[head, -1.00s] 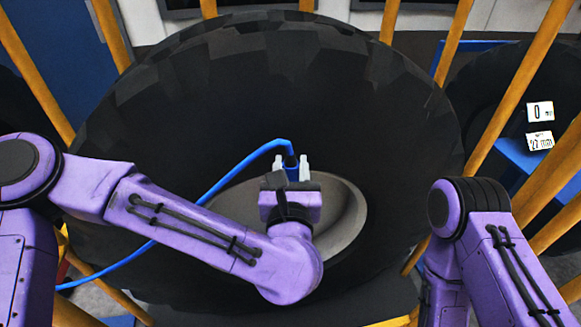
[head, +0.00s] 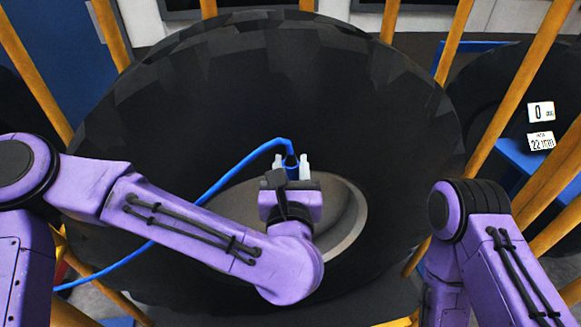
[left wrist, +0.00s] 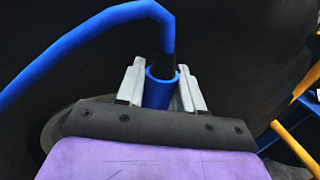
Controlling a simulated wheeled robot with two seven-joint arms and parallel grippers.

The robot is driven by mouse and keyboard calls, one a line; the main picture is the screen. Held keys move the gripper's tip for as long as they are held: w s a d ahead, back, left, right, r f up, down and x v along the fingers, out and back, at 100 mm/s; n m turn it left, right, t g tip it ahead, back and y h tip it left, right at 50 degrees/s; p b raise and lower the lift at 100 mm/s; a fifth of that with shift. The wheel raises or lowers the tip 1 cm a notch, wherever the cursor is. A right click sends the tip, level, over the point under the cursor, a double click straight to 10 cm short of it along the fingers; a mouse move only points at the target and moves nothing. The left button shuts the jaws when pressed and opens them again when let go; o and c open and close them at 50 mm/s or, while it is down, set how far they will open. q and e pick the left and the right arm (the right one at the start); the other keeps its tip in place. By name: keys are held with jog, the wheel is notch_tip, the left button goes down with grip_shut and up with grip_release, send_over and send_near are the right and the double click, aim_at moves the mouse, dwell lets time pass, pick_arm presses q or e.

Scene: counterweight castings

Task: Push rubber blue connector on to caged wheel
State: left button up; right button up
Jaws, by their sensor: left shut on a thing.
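The blue connector (head: 291,164) sits between the two pale fingers of my left gripper (head: 291,165), in front of the wheel's grey hub. In the left wrist view the blue connector (left wrist: 157,90) is a short upright sleeve with a dark core, gripped between the fingers (left wrist: 160,88). A blue hose (head: 215,187) arcs from it down to the left. The large black wheel (head: 200,110) stands inside yellow bars, with a grey hub (head: 350,205) at its centre. The valve on the wheel is not visible. Of my right arm only links show at the right; its gripper is out of view.
Yellow cage bars (head: 450,42) surround the wheel. Another dark wheel (head: 485,90) stands at the right. Two small white readouts hang there: the upper one (head: 541,112) shows 0, the lower one (head: 541,141) seems to read 22. A blue surface (head: 570,165) lies below them.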

pick_arm(q)
jog(key=shift+f+b, duration=1.7)
jog(key=shift+f, duration=0.05)
jog(key=o, duration=1)
jog(key=shift+s, duration=0.4)
jog(key=s+b, duration=0.2)
jog(key=s, duration=0.7)
jog(key=shift+s+a+b, duration=0.1)
jog(key=shift+s+b, duration=0.25)
jog(key=shift+s, duration=0.05)
